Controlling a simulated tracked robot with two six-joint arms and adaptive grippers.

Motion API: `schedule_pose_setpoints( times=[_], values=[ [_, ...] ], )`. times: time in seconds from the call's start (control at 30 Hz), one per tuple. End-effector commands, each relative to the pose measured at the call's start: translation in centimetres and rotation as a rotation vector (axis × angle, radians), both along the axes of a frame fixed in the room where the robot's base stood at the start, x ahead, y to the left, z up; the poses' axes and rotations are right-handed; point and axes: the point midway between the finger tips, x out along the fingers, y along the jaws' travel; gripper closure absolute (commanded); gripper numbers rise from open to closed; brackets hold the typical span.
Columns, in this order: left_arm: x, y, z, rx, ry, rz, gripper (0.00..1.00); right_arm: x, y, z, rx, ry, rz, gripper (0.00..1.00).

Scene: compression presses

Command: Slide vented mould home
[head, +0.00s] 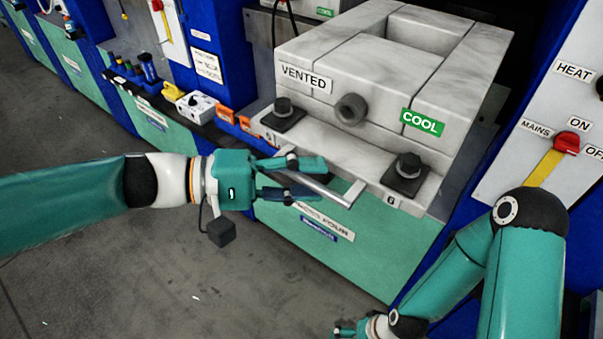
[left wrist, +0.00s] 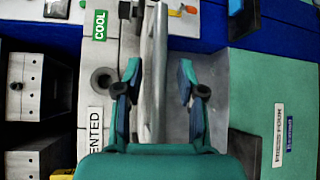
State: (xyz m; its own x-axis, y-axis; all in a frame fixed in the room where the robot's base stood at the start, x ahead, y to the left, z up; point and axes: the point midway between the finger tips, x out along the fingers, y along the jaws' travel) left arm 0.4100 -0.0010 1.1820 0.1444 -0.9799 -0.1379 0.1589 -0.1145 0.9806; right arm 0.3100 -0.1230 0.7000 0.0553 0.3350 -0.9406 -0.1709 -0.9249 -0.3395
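The mould labelled VENTED (head: 365,70) is a pale marbled block with a green COOL tag (head: 422,122). It sits on the press at a pale ledge numbered 6. A metal bar handle (head: 335,192) projects from the ledge's front. My left gripper (head: 322,178) is at the bar with its fingers apart. In the left wrist view the bar (left wrist: 155,75) runs between the open fingers (left wrist: 157,85), with a gap clearest on the right side. My right gripper (head: 345,331) is low at the bottom edge, partly cut off; its fingers cannot be made out.
Two dark clamp knobs (head: 405,174) stand on the ledge. A lever panel with a red-knobbed yellow lever (head: 553,160) is at the right. A white box (head: 196,106), orange pieces and a yellow item lie on the left bench shelf. Grey floor (head: 130,260) is clear at lower left.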

Motion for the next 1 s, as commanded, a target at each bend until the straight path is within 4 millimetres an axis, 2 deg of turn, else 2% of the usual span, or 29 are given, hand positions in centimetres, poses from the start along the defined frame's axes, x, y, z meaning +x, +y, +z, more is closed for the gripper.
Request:
schedule_pose_setpoints(
  times=[0.17, 0.4, 0.7, 0.73, 0.83, 1.0],
  values=[
    [0.0, 0.0, 0.0, 0.000, 0.000, 0.000, 0.61, 0.0, 0.0, 0.0, 0.000, 0.000, 0.000, 0.00],
    [0.0, 0.1, 0.0, 0.000, -0.001, 0.001, 1.00, 0.0, 0.0, 0.0, 0.000, 0.000, 0.000, 0.00],
    [0.0, 0.1, -0.1, 0.002, 0.000, 0.001, 1.00, 0.0, 0.0, 0.0, 0.000, 0.000, 0.000, 0.00],
    [0.1, 0.7, -0.1, 0.003, 0.000, 0.004, 1.00, 0.0, 0.0, 0.0, 0.000, 0.000, 0.000, 0.00],
    [0.1, 0.3, -0.1, 0.003, 0.000, 0.005, 1.00, 0.0, 0.0, -0.1, 0.000, 0.000, 0.000, 0.00],
    [1.1, 0.1, -0.3, 0.003, -0.001, 0.020, 1.00, 0.0, 0.0, -0.5, 0.000, 0.000, 0.000, 0.00]
  ],
)
